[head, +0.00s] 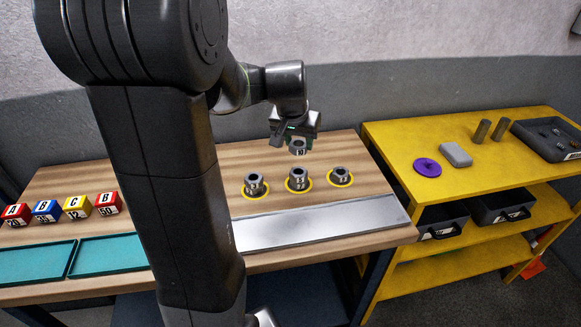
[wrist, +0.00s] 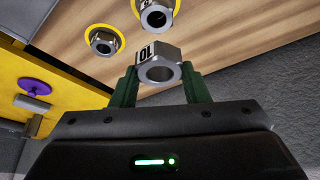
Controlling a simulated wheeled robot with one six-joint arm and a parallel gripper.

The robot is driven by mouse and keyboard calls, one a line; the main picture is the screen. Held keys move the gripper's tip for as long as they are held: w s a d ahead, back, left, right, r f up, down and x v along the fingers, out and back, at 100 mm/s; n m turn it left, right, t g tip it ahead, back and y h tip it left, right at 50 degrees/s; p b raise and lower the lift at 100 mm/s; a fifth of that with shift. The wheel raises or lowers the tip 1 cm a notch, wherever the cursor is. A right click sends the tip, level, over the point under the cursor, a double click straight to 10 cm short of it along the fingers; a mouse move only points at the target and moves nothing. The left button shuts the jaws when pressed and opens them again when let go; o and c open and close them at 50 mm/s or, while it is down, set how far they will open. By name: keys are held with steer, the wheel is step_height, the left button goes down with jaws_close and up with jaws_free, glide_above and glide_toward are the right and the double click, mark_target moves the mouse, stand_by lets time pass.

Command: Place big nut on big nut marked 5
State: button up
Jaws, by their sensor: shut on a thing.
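My gripper (head: 296,138) is shut on a grey metal big nut (head: 298,148) and holds it in the air above the wooden table. In the wrist view the held nut (wrist: 150,55) sits between the green fingers and its label seems to read 10. Below it, three big nuts stand in yellow rings: a left one (head: 254,187), a middle one (head: 298,183) and a right one (head: 340,178). The middle nut's label seems to end in 5; the other labels are too small to read surely. The held nut is apart from them, roughly above the middle one.
A grey metal plate (head: 320,229) lies along the table's front. Lettered cubes (head: 76,207) and teal trays (head: 110,258) are at the left. A yellow shelf (head: 400,145) at the right holds a purple disc (head: 427,168), a grey block (head: 456,155), two cylinders and a dark tray (head: 530,143).

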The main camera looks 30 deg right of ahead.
mark_target(297, 154)
step_height(297, 154, down, 3)
steer(key=shift+d+r, duration=0.1)
steer(key=shift+d, duration=0.05)
steer(key=shift+f, duration=2.15)
steer(key=shift+f, duration=0.25)
steer(key=o, duration=1.1)
steer(key=shift+r, duration=0.1)
steer(key=shift+r, duration=0.55)
steer(key=v, duration=1.1)
steer(key=shift+s, duration=0.2)
